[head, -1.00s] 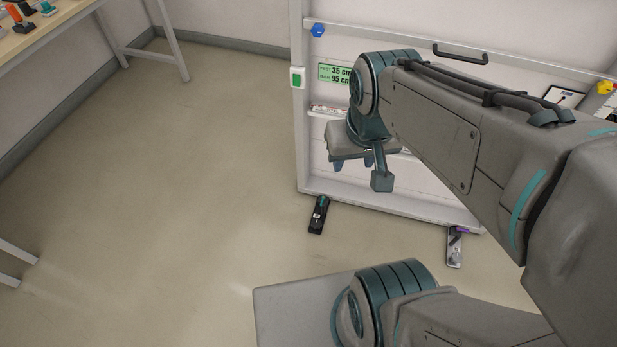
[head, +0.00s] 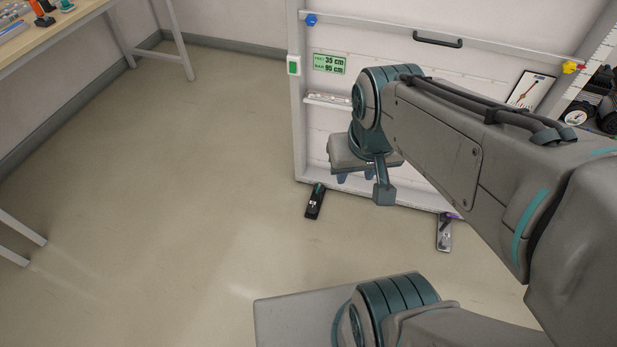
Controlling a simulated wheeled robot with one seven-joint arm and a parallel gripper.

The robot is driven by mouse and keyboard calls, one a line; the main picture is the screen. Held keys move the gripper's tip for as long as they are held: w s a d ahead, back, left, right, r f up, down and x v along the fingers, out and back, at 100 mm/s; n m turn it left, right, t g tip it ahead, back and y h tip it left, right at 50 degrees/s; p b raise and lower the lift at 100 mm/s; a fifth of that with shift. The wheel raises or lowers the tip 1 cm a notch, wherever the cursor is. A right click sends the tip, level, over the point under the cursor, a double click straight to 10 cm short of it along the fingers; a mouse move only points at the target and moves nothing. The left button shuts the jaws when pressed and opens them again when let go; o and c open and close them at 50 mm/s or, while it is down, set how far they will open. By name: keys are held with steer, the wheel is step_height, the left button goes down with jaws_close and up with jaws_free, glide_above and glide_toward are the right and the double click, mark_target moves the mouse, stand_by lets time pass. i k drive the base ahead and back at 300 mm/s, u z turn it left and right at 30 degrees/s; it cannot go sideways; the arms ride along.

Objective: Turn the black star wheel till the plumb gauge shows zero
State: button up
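My gripper (head: 356,177) hangs in front of the lower left of a large white framed panel (head: 400,80). Its two teal fingertips show below the grey body with a gap between them, and nothing shows in the gap. My arm covers much of the panel. I cannot make out a black star wheel. A small card or dial with a dark and red line (head: 530,90) is at the panel's right; I cannot tell if it is the plumb gauge. A black foot (head: 315,202) and a silver foot with a purple part (head: 445,234) stick out under the panel.
The panel bears a blue knob (head: 311,19), a black handle (head: 437,40), a green sign (head: 329,63) and a yellow knob (head: 570,67). Dark wheeled items (head: 597,98) are at far right. A workbench (head: 75,25) is upper left. The floor (head: 190,190) between is clear.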

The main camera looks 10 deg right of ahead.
mark_target(311, 210)
steer(key=z, duration=0.35)
steer(key=i, duration=1.25)
steer(key=u, duration=0.55)
